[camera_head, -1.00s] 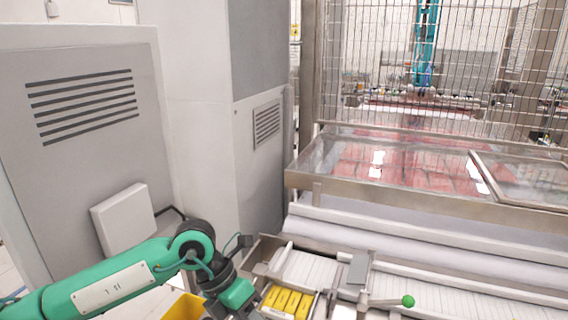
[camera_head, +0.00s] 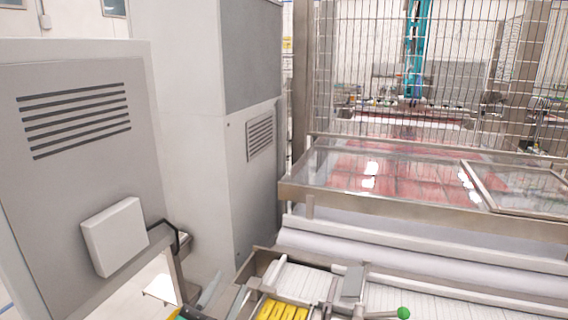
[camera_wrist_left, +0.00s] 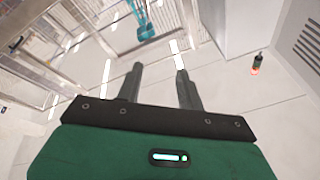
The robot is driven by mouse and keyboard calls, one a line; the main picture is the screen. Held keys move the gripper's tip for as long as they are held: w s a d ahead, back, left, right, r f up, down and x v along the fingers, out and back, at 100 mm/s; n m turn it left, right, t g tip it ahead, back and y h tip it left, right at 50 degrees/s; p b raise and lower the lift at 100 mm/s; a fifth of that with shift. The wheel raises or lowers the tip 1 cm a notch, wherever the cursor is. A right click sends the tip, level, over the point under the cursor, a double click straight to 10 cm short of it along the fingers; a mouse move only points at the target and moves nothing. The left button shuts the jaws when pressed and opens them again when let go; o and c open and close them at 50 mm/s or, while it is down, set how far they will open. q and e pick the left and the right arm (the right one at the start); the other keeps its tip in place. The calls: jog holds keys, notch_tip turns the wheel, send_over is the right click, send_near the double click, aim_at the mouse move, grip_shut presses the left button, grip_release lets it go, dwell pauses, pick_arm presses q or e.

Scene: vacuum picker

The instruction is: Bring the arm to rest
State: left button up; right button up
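My left gripper (camera_wrist_left: 159,74) shows in the left wrist view. Its two dark fingers stand apart with nothing between them, and pale floor lies beyond them. In the head view, my left arm is almost wholly out of the picture; only small dark and green parts at the bottom edge, left of the yellow packs, may belong to it. My right gripper is in neither view.
Yellow packs (camera_head: 284,312) lie in a tray at the bottom, left of a lever with a green knob (camera_head: 403,312). A grey vented cabinet (camera_head: 75,190) stands at left. A clear-covered machine (camera_head: 400,170) and wire fence fill the right. The wrist view shows open floor (camera_wrist_left: 240,95).

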pick_arm(q)
jog(key=s+a+f+n+g+y, duration=0.4)
jog(key=a+f, duration=0.1)
jog(key=f, duration=0.5)
jog(key=s+a+f+n+g+y, duration=0.3)
jog(key=a+f+g, duration=0.15)
jog(key=f, duration=0.45)
jog(key=s+a+f+n+g, duration=0.1)
jog(key=s+f+g, duration=0.4)
jog(key=s, duration=0.4)
jog(key=s+a+f+n+g, duration=0.1)
jog(key=s+a+f+g, duration=0.1)
jog(key=s+f+g, duration=0.5)
notch_tip(320, 180, down, 28)
jog(key=s+t, duration=0.1)
jog(key=t, duration=0.2)
jog(key=s+a+f+g, duration=0.2)
jog(key=s+a+f, duration=0.1)
jog(key=s+f, duration=1.7)
jog(key=shift+f+m, duration=0.3)
jog(key=shift+f, duration=0.45)
